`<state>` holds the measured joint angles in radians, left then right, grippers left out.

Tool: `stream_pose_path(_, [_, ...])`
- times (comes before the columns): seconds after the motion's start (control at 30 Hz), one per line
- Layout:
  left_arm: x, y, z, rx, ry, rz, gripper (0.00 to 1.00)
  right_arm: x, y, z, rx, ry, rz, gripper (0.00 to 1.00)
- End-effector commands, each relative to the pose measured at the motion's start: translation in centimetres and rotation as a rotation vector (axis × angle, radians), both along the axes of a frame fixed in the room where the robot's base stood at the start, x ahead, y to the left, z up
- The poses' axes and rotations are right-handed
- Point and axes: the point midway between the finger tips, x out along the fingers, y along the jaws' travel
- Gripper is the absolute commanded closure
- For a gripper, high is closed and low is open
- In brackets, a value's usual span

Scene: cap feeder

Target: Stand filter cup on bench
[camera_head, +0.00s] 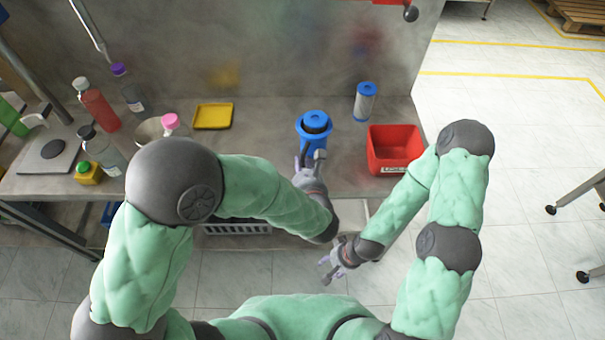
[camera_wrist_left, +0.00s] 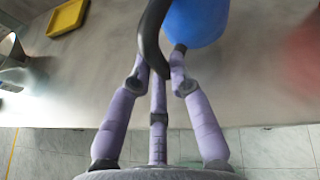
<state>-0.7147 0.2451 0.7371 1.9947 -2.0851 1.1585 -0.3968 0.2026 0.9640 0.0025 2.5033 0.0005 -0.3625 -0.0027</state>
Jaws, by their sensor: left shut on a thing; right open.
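My left gripper (camera_head: 309,165) is on the near side of the cup. In the left wrist view its fingers (camera_wrist_left: 157,70) are shut around a dark curved handle beside the blue body. Whether the cup's base touches the bench is hidden. My right gripper (camera_head: 333,270) is open and empty, in front of the bench's front edge.
A red bin (camera_head: 394,148) stands right of the cup, and a blue-capped white cartridge (camera_head: 365,102) behind it. A yellow tray (camera_head: 213,115), a metal bowl (camera_head: 151,132) and several bottles are at the left. Bare bench lies between tray and cup.

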Motion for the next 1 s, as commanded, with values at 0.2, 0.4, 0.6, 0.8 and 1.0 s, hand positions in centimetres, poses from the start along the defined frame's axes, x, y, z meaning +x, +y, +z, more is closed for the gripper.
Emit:
stream_pose_path(0.2, [0.9, 0.0, -1.8, 0.001, -0.001, 0.000, 1.00, 0.0, 0.0, -1.1, 0.000, 0.000, 0.000, 0.48])
stream_pose_path(0.4, [0.9, 0.0, -4.0, 0.000, -0.002, -0.001, 1.00, 0.0, 0.0, -2.5, 0.000, 0.000, 0.000, 0.48])
stream_pose_path(0.6, [0.9, 0.0, -3.8, -0.001, -0.003, 0.000, 1.00, 0.0, 0.0, -2.3, 0.000, 0.000, 0.000, 0.48])
stream_pose_path(0.8, [0.9, 0.0, -4.3, -0.001, -0.003, 0.000, 1.00, 0.0, 0.0, -2.7, 0.000, -0.001, 0.000, 0.48])
stream_pose_path(1.0, [0.8, 0.0, -4.2, 0.000, 0.000, -0.001, 0.70, 0.0, 0.0, -2.6, 0.000, 0.000, 0.000, 0.48])
